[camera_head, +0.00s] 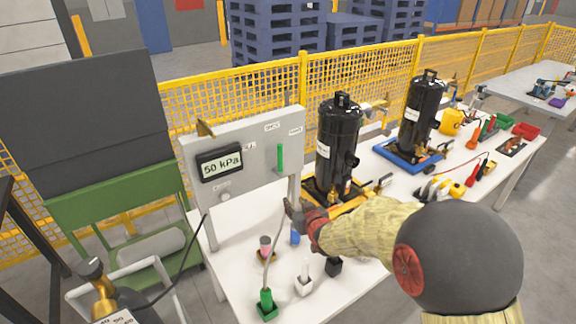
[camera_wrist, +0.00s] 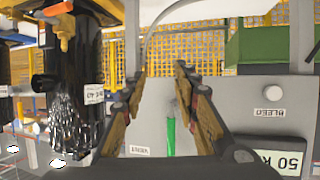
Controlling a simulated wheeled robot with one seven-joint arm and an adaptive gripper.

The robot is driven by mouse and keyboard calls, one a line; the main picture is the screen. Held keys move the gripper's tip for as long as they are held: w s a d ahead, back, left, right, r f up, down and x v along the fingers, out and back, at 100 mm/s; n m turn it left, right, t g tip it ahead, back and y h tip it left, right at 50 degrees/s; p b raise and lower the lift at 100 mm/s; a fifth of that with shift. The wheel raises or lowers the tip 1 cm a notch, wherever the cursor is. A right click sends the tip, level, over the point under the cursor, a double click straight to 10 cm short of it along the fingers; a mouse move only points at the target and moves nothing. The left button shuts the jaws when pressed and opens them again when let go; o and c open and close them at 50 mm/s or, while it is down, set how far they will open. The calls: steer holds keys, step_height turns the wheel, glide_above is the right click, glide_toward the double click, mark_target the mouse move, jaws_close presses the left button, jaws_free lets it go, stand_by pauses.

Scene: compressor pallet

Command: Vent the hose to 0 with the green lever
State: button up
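The grey gauge panel (camera_head: 245,165) stands on the white table. Its display (camera_head: 219,163) reads 50 kPa. The green lever (camera_head: 280,157) stands upright at the panel's right part; its lower end shows in the wrist view (camera_wrist: 171,135). My gripper (camera_head: 290,205) is below the lever, in front of the panel's lower right. In the wrist view my gripper (camera_wrist: 155,72) has its two fingers apart, with nothing held between them. The lever appears between the fingers, nearer the panel; I cannot see contact. A pale hose (camera_head: 275,248) runs down from near my gripper to a green fitting (camera_head: 266,301).
A black tank (camera_head: 338,140) stands close right of the panel, with another (camera_head: 418,115) beyond.

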mark_target(281, 160)
step_height(281, 160, up, 11)
steer(key=w+a+t+y, duration=0.2)
steer(key=t+y, duration=0.1)
steer(key=t, duration=0.1)
steer(key=shift+n, duration=0.3)
steer(key=x, duration=0.2)
steer(key=b+x, duration=0.1)
steer(key=x, duration=0.2)
steer(key=r+x, duration=0.1)
steer(key=x, duration=0.2)
steer(key=shift+b, duration=0.4)
steer(key=shift+c, duration=0.7)
jaws_close()
